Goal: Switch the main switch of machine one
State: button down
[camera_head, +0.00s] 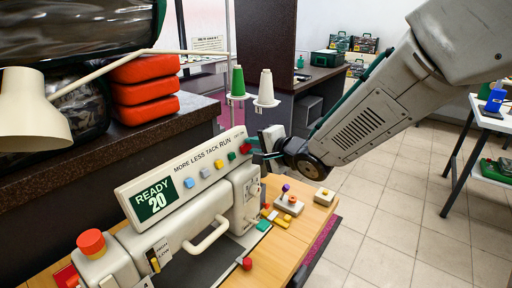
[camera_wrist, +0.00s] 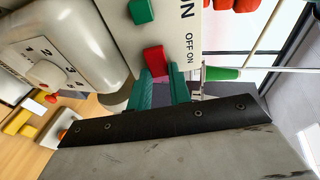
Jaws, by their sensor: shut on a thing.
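The cream sewing machine (camera_head: 180,178) stands on a wooden table, its panel showing "READY 20" (camera_head: 153,199) and a row of coloured buttons. At the panel's right end is the red main switch (camera_head: 245,148); in the wrist view the red switch (camera_wrist: 154,58) sits beside the "OFF ON" lettering. My gripper (camera_head: 256,154) reaches in from the right. In the wrist view its green fingers (camera_wrist: 160,75) are shut on the red switch, one on each side. The fingers partly hide the switch, and I cannot tell its position.
Green and white thread spools (camera_head: 238,82) stand just behind the panel. A cream lamp (camera_head: 35,108) and stacked red bags (camera_head: 145,80) are at the left. Small coloured blocks and a box with a joystick (camera_head: 288,205) lie on the table's right side.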

jog(key=c, duration=1.3)
grip_release()
jog(key=v, duration=0.7)
jog(key=shift+s+d, duration=0.25)
jog(key=shift+s, duration=0.05)
